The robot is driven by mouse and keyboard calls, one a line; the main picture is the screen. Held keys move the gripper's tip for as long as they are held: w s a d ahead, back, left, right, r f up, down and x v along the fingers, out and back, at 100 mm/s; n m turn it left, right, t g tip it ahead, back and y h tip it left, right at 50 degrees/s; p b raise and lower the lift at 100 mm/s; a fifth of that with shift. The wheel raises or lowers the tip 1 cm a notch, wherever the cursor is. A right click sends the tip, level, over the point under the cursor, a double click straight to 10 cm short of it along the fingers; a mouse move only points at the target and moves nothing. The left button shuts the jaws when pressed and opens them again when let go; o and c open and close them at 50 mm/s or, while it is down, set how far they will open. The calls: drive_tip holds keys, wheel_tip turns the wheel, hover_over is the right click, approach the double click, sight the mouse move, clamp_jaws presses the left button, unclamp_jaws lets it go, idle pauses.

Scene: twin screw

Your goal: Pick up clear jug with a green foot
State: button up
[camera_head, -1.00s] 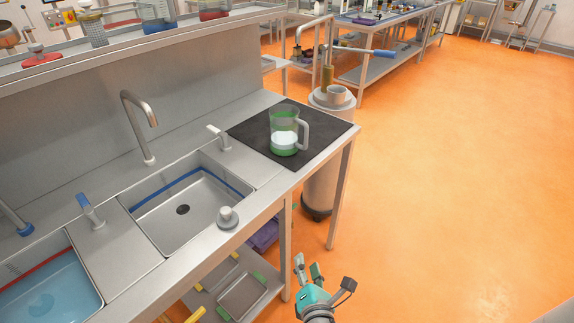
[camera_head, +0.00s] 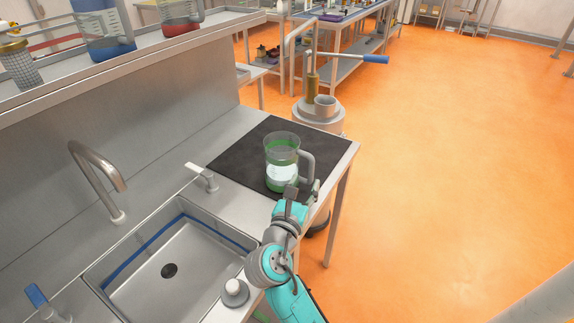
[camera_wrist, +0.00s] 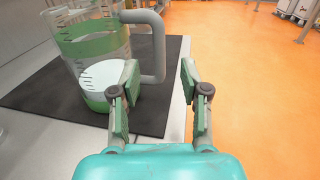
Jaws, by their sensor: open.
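The clear jug with a green foot (camera_head: 281,150) stands upright on a black mat (camera_head: 237,149) at the end of the steel counter. It holds something white, and its grey handle (camera_head: 308,168) points right. In the wrist view the jug (camera_wrist: 92,50) is at upper left, its handle (camera_wrist: 157,48) straight ahead of the jaws. My gripper (camera_head: 302,192) is on the near side of the jug, by the counter's front edge. In the wrist view my gripper (camera_wrist: 160,88) is open with nothing between its fingers. The left finger overlaps the jug's lower right side; contact cannot be told.
A sink (camera_head: 165,265) with a tap (camera_head: 100,180) is left of the mat. A white-topped knob (camera_head: 233,288) stands at the counter's front edge. A grey cylinder with a blue-handled lever (camera_head: 318,112) stands behind the counter's end. The orange floor at right is clear.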

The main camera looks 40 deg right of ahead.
sight(311, 169)
drive_tip(key=shift+r+x, duration=0.2)
drive_tip(key=shift+x, duration=3.2)
clamp_jaws()
